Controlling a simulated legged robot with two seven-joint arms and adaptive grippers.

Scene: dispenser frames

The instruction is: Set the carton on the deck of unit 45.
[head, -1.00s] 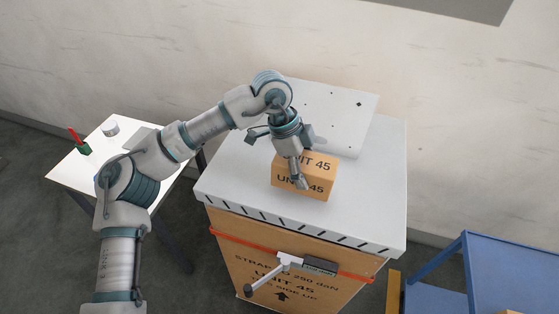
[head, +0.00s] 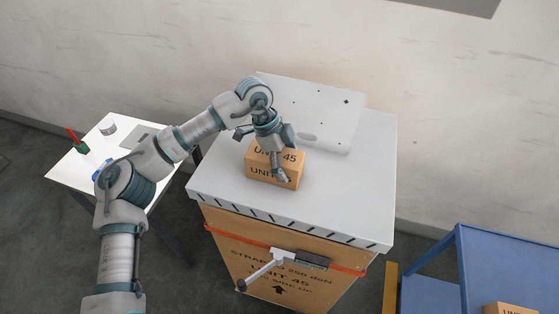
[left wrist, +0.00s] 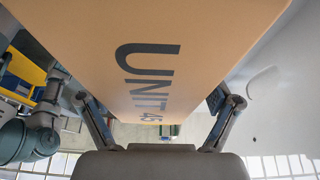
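The carton (head: 259,174) is an orange-tan box marked UNIT 45. It is at the left half of the white deck (head: 345,205) on top of the crate marked UNIT 45 (head: 262,272). My left gripper (head: 277,160) is over the carton, with one finger down its near side. My right gripper is not in view.
A white tilted panel (head: 318,112) stands at the deck's back. A white side table (head: 75,168) with small items is at left. A blue cart (head: 432,290) with another carton (head: 508,309) is at lower right. The deck's right part is clear.

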